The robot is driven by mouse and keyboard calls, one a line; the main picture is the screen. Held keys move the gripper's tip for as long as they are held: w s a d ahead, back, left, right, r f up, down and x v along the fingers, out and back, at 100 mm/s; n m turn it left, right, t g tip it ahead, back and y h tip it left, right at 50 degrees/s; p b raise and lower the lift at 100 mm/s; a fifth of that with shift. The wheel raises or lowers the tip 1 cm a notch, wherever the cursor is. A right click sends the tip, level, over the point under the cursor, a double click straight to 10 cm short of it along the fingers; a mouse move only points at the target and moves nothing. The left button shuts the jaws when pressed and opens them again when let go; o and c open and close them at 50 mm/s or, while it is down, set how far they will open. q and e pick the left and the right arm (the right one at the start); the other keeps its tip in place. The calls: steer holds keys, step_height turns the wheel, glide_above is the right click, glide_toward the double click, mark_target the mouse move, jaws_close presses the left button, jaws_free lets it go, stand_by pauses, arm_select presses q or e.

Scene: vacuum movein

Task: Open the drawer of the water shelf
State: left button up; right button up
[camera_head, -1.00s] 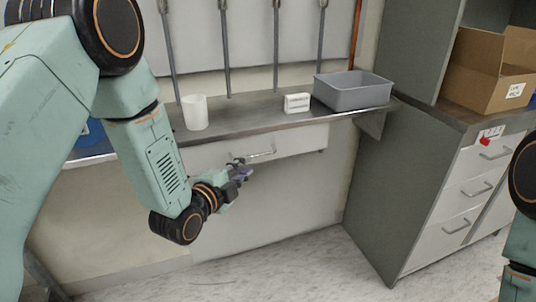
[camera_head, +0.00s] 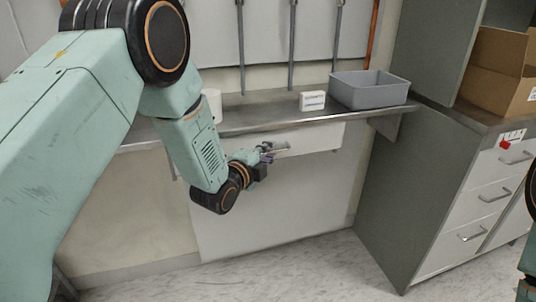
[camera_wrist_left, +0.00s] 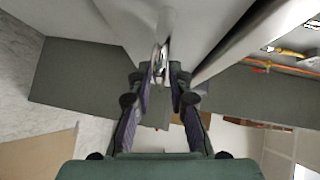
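The water shelf (camera_head: 240,124) is a metal counter along the wall. Its pale drawer front (camera_head: 318,139) hangs just below the counter and looks closed. My left gripper (camera_head: 274,150) is at the drawer handle and hides most of it in the head view. In the left wrist view the shiny handle (camera_wrist_left: 161,50) runs between the fingertips of my left gripper (camera_wrist_left: 161,75). The fingers are apart, with a gap visible around the handle, and contact cannot be made out. My right gripper is out of view.
A white cup (camera_head: 213,105) sits on the counter, partly behind my arm. A small white box (camera_head: 312,100) and a grey bin (camera_head: 372,92) stand further right. A grey cabinet (camera_head: 415,185) with drawers stands at right, holding a cardboard box (camera_head: 492,75). The floor below is clear.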

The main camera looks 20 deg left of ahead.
arm_select(q)
steer(key=shift+a, duration=0.1)
steer(key=shift+c, duration=0.2)
jaws_close()
